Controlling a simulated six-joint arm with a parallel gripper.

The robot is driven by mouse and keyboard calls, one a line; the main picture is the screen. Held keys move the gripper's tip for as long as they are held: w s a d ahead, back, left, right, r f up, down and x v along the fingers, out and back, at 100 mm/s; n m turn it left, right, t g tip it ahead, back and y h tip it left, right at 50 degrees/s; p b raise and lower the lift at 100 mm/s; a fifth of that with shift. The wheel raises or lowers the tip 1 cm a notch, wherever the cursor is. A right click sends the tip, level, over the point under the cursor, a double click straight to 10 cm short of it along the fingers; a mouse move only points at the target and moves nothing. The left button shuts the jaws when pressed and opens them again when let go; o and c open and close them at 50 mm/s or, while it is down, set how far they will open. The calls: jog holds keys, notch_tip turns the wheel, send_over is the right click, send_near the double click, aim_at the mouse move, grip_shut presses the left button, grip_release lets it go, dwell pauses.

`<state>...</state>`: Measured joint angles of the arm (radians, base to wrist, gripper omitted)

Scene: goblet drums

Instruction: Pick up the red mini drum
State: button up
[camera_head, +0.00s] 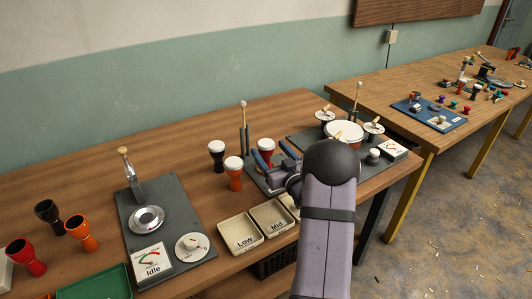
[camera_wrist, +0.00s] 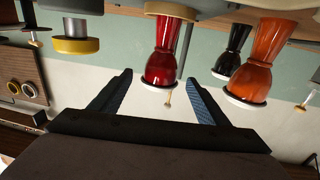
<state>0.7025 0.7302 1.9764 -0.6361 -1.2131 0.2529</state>
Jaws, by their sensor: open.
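I cannot tell whether a finger touches the drum. Another red drum (camera_head: 26,257) stands at the far left.
An orange drum (camera_head: 234,174) and a black drum (camera_head: 217,155) stand close left of the red drum. A grey stand with a mallet (camera_head: 243,125) rises behind. Low and Mid trays (camera_head: 240,234) lie in front. A drum-kit board (camera_head: 313,140) is at right.

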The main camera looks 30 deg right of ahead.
aim_at(266, 146)
jog(key=shift+w+d, duration=0.15)
jog(key=shift+w, duration=1.55)
jog(key=c, duration=1.2)
jog(key=shift+c, duration=0.2)
jog(key=shift+r, duration=0.1)
